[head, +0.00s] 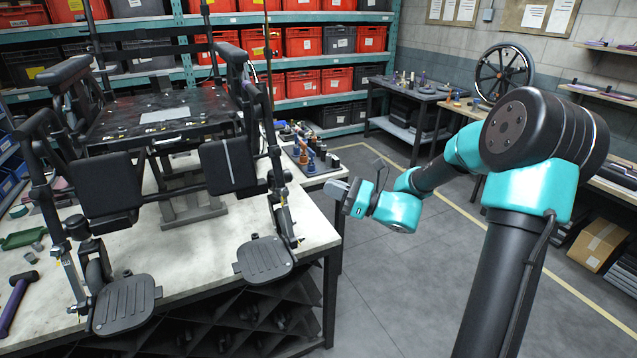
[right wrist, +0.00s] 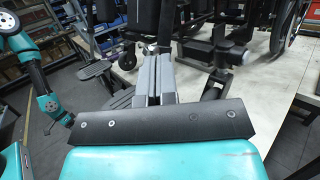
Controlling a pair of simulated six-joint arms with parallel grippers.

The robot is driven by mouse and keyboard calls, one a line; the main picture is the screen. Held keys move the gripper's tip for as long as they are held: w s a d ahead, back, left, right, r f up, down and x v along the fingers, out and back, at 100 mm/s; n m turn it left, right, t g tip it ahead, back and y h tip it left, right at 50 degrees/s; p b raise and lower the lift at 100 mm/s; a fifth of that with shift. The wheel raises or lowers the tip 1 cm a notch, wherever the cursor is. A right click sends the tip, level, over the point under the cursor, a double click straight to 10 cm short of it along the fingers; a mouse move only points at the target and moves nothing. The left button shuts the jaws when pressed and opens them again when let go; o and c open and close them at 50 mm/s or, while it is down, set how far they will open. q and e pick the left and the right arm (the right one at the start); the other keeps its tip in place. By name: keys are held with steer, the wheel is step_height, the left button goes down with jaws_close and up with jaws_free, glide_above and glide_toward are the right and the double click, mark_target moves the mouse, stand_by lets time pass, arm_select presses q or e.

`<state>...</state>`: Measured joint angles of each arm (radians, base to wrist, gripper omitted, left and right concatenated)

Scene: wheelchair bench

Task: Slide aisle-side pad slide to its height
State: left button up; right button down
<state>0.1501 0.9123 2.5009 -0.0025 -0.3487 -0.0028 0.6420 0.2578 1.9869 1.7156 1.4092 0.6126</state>
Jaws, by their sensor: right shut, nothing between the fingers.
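A wheelchair (head: 160,113) stands on the bench. Two dark pads hang at its front: a left pad (head: 107,186) and a right pad (head: 229,164), nearer the aisle, with a pale upright strip down it. I cannot make out the slide itself. My right gripper (head: 337,188) is right of the right pad, apart from it, beyond the bench's right side. In the right wrist view its grey fingers (right wrist: 152,80) are together and empty. My left arm shows at the left of that view, with its gripper (right wrist: 68,121) small and its jaws unclear.
Two black footplates, left (head: 125,303) and right (head: 263,259), stick out at the front below the pads. A side table with small bottles (head: 312,150) stands behind my right gripper. A purple-handled hammer (head: 18,300) lies at the bench's left. The aisle floor (head: 390,262) is clear.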

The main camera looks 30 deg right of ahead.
steer(key=shift+s+d, duration=0.15)
steer(key=shift+s, duration=0.05)
steer(key=w+a+r+n+g, duration=0.2)
steer(key=w+r+n+g, duration=0.15)
steer(key=n+g, duration=0.65)
steer(key=w+a+r+n+g, duration=0.25)
steer(key=r+n+g, duration=0.25)
steer(key=n, duration=1)
steer(key=w+d+r+n+h, duration=0.1)
steer(key=w+r+n+h, duration=0.1)
steer(key=r+n+h, duration=0.2)
steer(key=w+d+r+n+h, duration=0.1)
steer(key=w+r+n+h, duration=0.2)
steer(key=r, duration=0.8)
steer(key=n+h, duration=0.2)
steer(key=n, duration=0.1)
steer(key=shift+w+r+n, duration=0.25)
steer(key=shift+r+n, duration=0.05)
steer(key=shift+a+f, duration=0.1)
steer(key=shift+f, duration=0.05)
